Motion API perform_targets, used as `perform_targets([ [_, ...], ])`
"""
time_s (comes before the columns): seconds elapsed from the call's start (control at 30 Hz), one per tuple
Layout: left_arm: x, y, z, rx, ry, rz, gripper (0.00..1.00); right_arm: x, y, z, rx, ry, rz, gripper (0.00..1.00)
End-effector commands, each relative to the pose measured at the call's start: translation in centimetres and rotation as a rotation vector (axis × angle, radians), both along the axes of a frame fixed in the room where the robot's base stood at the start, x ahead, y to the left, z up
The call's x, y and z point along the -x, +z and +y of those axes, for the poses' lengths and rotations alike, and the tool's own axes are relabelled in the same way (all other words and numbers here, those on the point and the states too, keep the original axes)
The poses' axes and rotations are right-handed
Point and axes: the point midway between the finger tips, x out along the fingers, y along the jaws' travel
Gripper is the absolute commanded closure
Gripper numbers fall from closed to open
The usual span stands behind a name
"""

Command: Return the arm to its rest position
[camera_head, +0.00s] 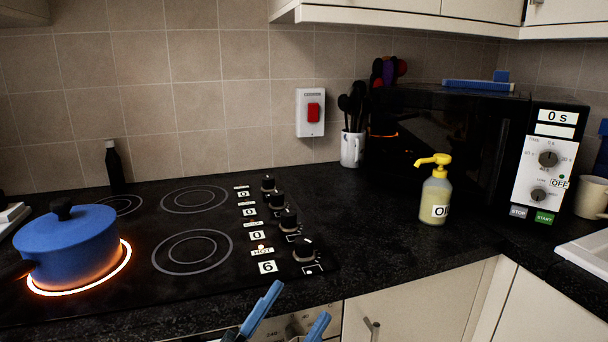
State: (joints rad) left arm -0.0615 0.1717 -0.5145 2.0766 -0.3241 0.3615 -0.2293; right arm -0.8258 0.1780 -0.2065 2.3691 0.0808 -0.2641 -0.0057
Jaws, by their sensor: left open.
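My left gripper (290,318) shows at the bottom middle edge, with two blue fingers apart and nothing between them. It is in front of the counter edge, near the hob's front right corner. Most of the left arm is out of the picture. My right gripper is not in view. A blue lidded pan (70,246) sits on the front left ring of the hob, which glows orange. The pan is well to the left of the gripper and apart from it.
The black hob (150,290) has several knobs on its right side. A yellow-topped soap bottle (436,196) stands before the black microwave (450,130). A utensil mug (352,148) stands at the wall. The counter between hob and bottle is clear. Cupboards (410,308) are below.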

Motion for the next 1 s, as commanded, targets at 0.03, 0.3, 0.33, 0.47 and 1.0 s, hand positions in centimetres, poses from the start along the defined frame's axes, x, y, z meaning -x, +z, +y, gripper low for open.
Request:
perform_targets([
  [0.03,0.0,-2.6,1.8,0.039,0.028,0.155,0.45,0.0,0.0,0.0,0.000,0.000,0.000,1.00],
  [0.3,2.9,-13.3,8.5,0.195,0.138,0.770,0.45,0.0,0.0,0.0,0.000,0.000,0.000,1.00],
  [0.33,3.4,-14.1,9.0,0.208,0.146,0.817,0.45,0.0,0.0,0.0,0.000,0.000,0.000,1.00],
  [0.47,5.6,-17.2,10.7,0.251,0.178,0.996,0.45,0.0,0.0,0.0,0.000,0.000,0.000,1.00],
  [1.0,9.5,-19.1,12.8,0.265,0.262,1.332,0.45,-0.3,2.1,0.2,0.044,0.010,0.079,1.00],
])
